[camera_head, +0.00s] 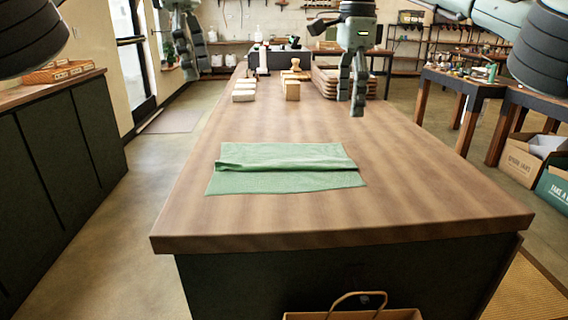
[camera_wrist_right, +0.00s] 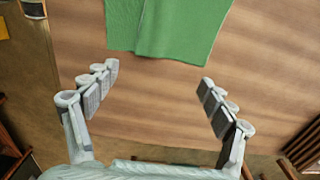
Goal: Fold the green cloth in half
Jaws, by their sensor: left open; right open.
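The green cloth (camera_head: 285,180) lies on the wooden table, with a raised fold or ridge running across it from left to right. In the right wrist view the cloth (camera_wrist_right: 185,25) shows at the top, with one layer edge visible. My right gripper (camera_head: 350,107) is open and empty above the table, beyond the cloth and to its right. In its wrist view the spread fingers (camera_wrist_right: 158,82) have bare table between them. My left gripper (camera_head: 194,74) is open and empty, high at the upper left, away from the cloth.
The wooden table (camera_head: 420,195) is clear around the cloth. Pale blocks (camera_head: 244,91), a wooden stamp-like piece (camera_head: 292,88) and stacked trays (camera_head: 325,82) stand at its far end. A paper bag (camera_head: 350,314) stands at the near side, below the tabletop.

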